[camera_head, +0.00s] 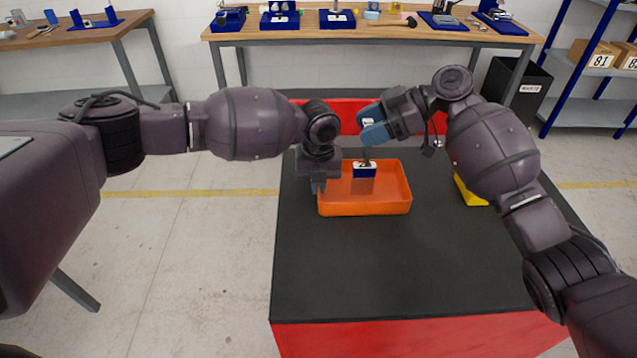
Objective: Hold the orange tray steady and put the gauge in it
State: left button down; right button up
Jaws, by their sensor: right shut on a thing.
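The orange tray (365,208) sits on the black top of the red-sided table. My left gripper (318,186) points down at the tray's left wall; its fingertips are partly hidden, and I cannot tell whether they grip the rim. My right gripper (371,124) has blue fingers pointing left, above the tray's back edge. It is shut on a small white-faced thing, seemingly the gauge (368,122), mostly hidden between the fingers.
A yellow object (470,192) lies right of the tray, partly behind my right arm. The black tabletop (390,270) in front of the tray is clear. A wooden workbench (375,32) with blue trays and tools stands behind. Shelves with boxes (597,55) are at right.

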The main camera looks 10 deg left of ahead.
jog(key=shift+f, duration=0.5)
jog(key=o, duration=1.1)
jog(key=shift+f, duration=0.2)
jog(key=shift+o, duration=0.2)
jog(key=shift+d, duration=0.1)
jog(key=v, duration=1.2)
